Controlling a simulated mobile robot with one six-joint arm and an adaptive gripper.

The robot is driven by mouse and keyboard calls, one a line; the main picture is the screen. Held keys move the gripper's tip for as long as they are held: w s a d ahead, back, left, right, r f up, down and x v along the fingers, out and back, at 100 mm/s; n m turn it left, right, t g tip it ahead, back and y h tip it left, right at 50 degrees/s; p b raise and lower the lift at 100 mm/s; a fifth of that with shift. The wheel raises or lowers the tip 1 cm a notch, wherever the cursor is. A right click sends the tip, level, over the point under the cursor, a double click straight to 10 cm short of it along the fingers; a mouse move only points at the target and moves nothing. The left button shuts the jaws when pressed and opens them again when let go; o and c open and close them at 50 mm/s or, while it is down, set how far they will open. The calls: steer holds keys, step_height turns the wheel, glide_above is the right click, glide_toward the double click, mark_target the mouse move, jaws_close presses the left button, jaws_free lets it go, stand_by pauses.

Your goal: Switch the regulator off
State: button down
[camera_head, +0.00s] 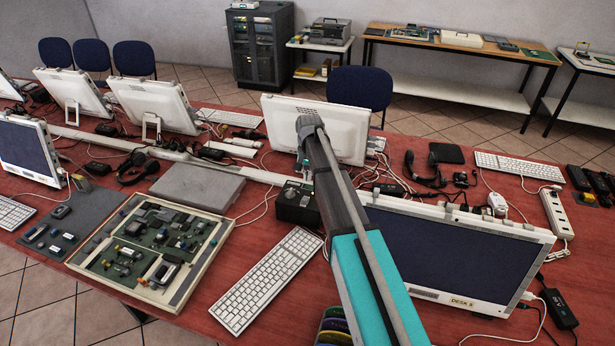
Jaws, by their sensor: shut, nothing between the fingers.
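A small black box (296,208) with what look like knobs on it stands on the red table, left of my arm and behind the white keyboard. It looks like the regulator, but its switch and any marking are too small to read. My gripper (306,172) hangs at the end of my arm, just above the back of the box in the picture. It is small and partly hidden by my wrist, and appears shut and empty. I cannot tell whether it touches the box. My arm covers the box's right side.
A tray of circuit parts (117,213) lies left of the box, with a grey closed case (198,187) behind it. A white monitor (280,118) stands behind my gripper, and another monitor (450,250) at right. A white keyboard (268,281) lies in front. Loose cables cross the table.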

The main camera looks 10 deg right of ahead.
step_height(320, 180, up, 7)
steer(key=p, duration=0.6)
glide_above(305, 199)
steer(key=w+d, duration=0.2)
steer(key=w, duration=0.1)
steer(key=shift+w+a+f, duration=0.1)
steer(key=shift+w+f, duration=0.05)
steer(key=shift+s+a+r+g, duration=0.25)
steer(key=shift+s+a+g, duration=0.15)
steer(key=shift+s, duration=0.2)
steer(key=shift+f, duration=0.15)
steer(key=f+b, duration=0.4)
steer(key=s+f+b, duration=0.1)
steer(key=f+b, duration=0.4)
steer(key=s+a+f+b, duration=0.1)
steer(key=f+b, duration=0.3)
steer(key=shift+f, duration=0.3)
stand_by(0.4)
stand_by(0.4)
